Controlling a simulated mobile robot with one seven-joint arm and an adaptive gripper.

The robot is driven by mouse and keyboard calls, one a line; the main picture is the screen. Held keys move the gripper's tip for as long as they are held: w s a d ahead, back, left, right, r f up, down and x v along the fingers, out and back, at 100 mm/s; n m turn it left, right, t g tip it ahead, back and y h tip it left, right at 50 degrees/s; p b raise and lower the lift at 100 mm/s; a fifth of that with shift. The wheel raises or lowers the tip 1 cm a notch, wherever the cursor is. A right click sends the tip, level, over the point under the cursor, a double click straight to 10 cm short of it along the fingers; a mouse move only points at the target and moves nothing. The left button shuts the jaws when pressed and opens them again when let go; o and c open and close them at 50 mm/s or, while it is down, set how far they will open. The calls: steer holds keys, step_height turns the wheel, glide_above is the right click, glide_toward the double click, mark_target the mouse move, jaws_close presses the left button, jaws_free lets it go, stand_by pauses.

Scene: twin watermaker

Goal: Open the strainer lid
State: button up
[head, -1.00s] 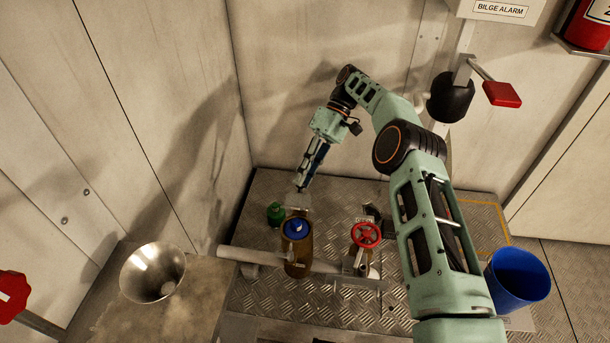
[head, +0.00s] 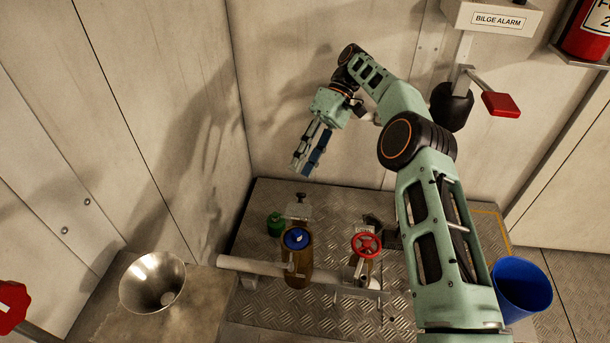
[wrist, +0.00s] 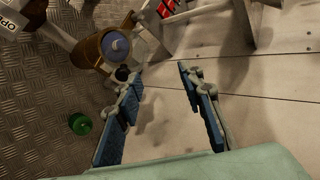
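The strainer (head: 297,262) is an upright brown-bronze body on a pale pipe, with a round blue surface showing in its top. It also shows in the wrist view (wrist: 92,54). Behind it stands a pale, partly see-through piece with a dark knob (head: 300,197); it may be the lid, but I cannot tell for sure. My gripper (head: 303,170) hangs above and behind this piece, apart from it. In the wrist view my gripper (wrist: 162,77) is open, with nothing between its fingers.
A green object (head: 275,224) stands left of the strainer, a red handwheel valve (head: 366,246) right of it. A steel funnel or bowl (head: 150,284) is at front left, a blue bucket (head: 521,286) at right. Walls close in behind and left.

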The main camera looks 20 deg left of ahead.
steer(key=shift+r, duration=0.8)
